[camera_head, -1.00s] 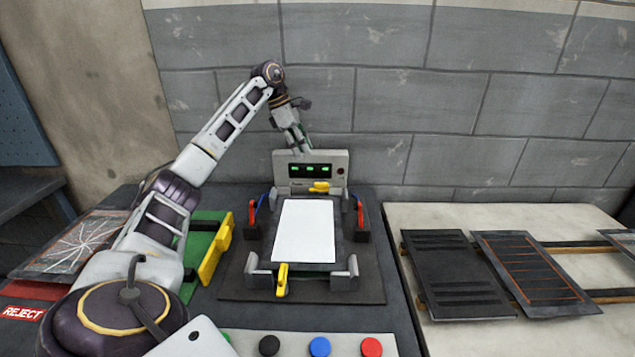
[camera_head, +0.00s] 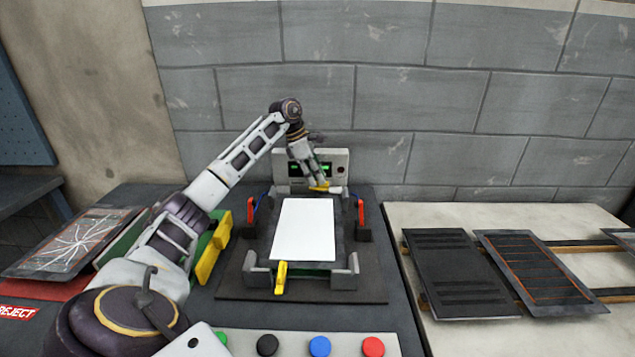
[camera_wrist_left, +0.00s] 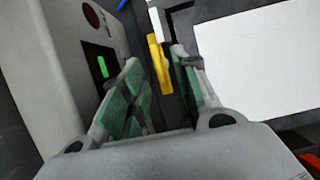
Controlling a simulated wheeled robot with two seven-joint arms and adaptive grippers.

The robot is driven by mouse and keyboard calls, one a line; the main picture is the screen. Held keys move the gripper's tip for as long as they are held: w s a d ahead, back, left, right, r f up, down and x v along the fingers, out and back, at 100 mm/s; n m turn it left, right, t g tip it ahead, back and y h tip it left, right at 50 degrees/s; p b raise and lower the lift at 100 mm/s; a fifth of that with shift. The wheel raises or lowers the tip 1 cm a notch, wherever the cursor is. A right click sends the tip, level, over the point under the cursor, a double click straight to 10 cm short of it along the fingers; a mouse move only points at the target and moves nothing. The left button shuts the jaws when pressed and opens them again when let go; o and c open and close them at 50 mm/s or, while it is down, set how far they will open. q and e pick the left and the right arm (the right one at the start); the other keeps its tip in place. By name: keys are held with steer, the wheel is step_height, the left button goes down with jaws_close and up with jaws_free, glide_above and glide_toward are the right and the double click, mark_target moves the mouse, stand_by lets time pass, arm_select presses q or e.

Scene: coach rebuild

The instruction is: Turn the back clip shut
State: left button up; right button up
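The yellow back clip (camera_head: 326,189) sits at the far edge of the white panel (camera_head: 303,230), in front of the grey box with green lights. It lies roughly sideways in the head view. My left gripper (camera_head: 316,180) is right at it from above, fingers pointing down. In the left wrist view the clip (camera_wrist_left: 157,66) shows in the gap between the two green-padded fingers of the gripper (camera_wrist_left: 160,82). The fingers are apart; I cannot tell whether either touches the clip. My right gripper is not in view.
The grey box (camera_head: 338,160) stands close behind the clip. A yellow front clip (camera_head: 281,277) and red side levers (camera_head: 361,212) surround the panel. Several coloured buttons (camera_head: 320,346) line the front. Dark panels (camera_head: 455,272) lie at right, a cracked one (camera_head: 75,240) at left.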

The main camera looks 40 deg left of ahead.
arm_select(q)
steer(key=shift+x, duration=0.9)
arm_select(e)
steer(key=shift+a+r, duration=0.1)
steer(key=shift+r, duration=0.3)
arm_select(q)
steer(key=shift+c, duration=0.3)
jaws_close()
